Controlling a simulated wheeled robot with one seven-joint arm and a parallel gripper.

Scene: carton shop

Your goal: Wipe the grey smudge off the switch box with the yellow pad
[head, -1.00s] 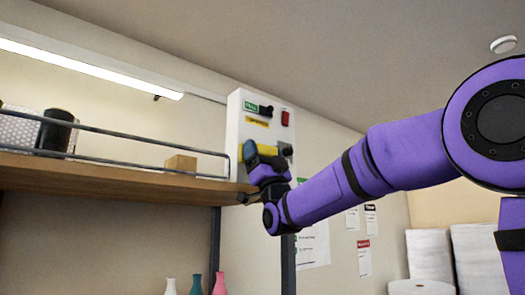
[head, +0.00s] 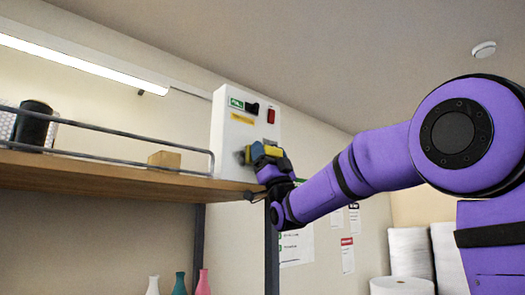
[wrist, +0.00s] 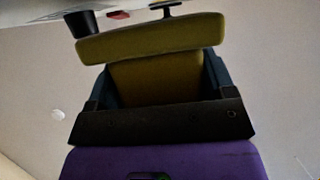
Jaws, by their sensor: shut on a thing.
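The white switch box (head: 229,133) is mounted on the wall at the right end of the shelf in the head view. A grey smudge (head: 241,157) shows on the lower left of its front, just left of my gripper. My gripper (head: 266,157) is shut on the yellow pad (head: 273,151), in front of the box's lower right. In the wrist view the pad (wrist: 150,38) sits between the fingers, its wide face turned to the box. I cannot tell whether the pad touches the box. Part of the smudge may be hidden by the gripper.
The box carries a green label (head: 236,103), a black switch (head: 252,108), a red switch (head: 271,116) and a yellow label (head: 243,119). A black knob (wrist: 82,22) shows near the pad. The wooden shelf (head: 110,178) with its rail lies left of my gripper.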

